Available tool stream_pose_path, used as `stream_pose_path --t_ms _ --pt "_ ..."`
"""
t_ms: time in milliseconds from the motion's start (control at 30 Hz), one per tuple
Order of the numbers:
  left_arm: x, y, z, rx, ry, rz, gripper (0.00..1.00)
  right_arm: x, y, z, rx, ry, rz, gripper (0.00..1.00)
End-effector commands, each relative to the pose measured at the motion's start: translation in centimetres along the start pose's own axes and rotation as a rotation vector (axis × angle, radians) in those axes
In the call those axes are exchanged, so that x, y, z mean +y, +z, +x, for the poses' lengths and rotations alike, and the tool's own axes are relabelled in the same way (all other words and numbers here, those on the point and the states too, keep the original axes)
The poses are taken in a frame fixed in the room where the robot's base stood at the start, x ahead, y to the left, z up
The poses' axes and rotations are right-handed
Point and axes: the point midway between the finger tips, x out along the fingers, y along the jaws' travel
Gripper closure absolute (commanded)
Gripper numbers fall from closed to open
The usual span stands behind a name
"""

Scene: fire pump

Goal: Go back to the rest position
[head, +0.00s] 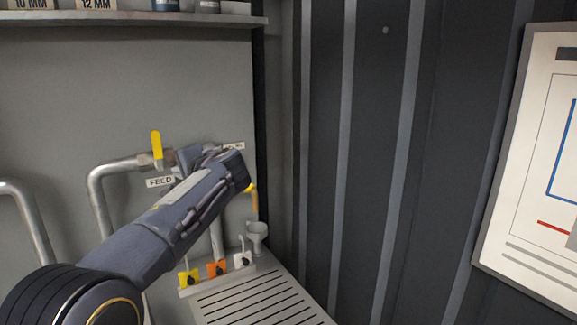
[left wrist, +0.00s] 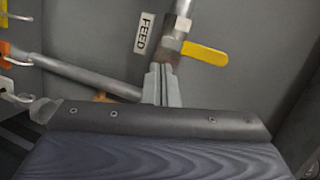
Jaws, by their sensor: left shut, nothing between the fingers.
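My left arm reaches in from the lower left in the head view, and its gripper (head: 178,158) is beside the feed valve on the back wall. In the left wrist view the two grey fingers (left wrist: 162,82) are together with nothing between them, just by the feed pipe. The yellow feed valve lever (head: 156,144) stands upright in the head view; it also shows in the left wrist view (left wrist: 204,54), apart from the fingers. The FEED label (head: 160,182) is below the valve. My forearm and wrist hide part of the pipework behind. My right gripper is not in view.
A second yellow lever (head: 252,188) is partly hidden behind my wrist, above a funnel (head: 257,234). Yellow (head: 187,278), orange (head: 216,268) and white (head: 242,261) tagged locks stand by a slotted tray (head: 262,298). A shelf (head: 130,19) runs above; a ribbed dark wall (head: 390,170) is right.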

Motion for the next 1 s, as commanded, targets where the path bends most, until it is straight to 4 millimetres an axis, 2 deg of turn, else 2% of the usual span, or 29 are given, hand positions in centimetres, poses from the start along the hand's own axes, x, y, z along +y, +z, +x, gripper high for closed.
stream_pose_path --t_ms 33,100,167,233,300,367,500,600,733,833,1000 --pt "1.1 3.6 1.3 -0.02 0.107 -0.052 1.0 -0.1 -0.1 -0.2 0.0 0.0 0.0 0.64" --pt "3.9 8.2 1.9 -0.034 0.282 -0.137 1.0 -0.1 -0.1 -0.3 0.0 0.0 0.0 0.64" --pt "6.5 11.9 1.3 -0.041 0.431 -0.217 1.0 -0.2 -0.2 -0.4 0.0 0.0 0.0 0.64" --pt "9.5 15.8 -0.5 -0.048 0.59 -0.316 1.0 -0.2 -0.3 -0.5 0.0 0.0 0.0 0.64" --pt "12.2 19.1 -3.3 -0.052 0.738 -0.418 1.0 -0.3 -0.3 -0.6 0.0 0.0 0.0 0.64" --pt "14.5 21.6 -6.2 -0.053 0.853 -0.503 1.0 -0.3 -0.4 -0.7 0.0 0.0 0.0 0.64" --pt "19.6 26.1 -14.0 -0.069 1.083 -0.702 1.0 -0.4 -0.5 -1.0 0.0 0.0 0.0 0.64" --pt "23.0 28.2 -19.1 -0.087 1.202 -0.822 1.0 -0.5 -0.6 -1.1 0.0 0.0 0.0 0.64" --pt "26.4 29.6 -23.6 -0.116 1.298 -0.939 1.0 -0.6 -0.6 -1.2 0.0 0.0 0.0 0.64" --pt "27.9 30.0 -25.5 -0.132 1.335 -0.99 1.0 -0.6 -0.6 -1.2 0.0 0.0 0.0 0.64" --pt "28.7 30.2 -26.3 -0.141 1.354 -1.012 1.0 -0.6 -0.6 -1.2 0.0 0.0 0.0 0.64"
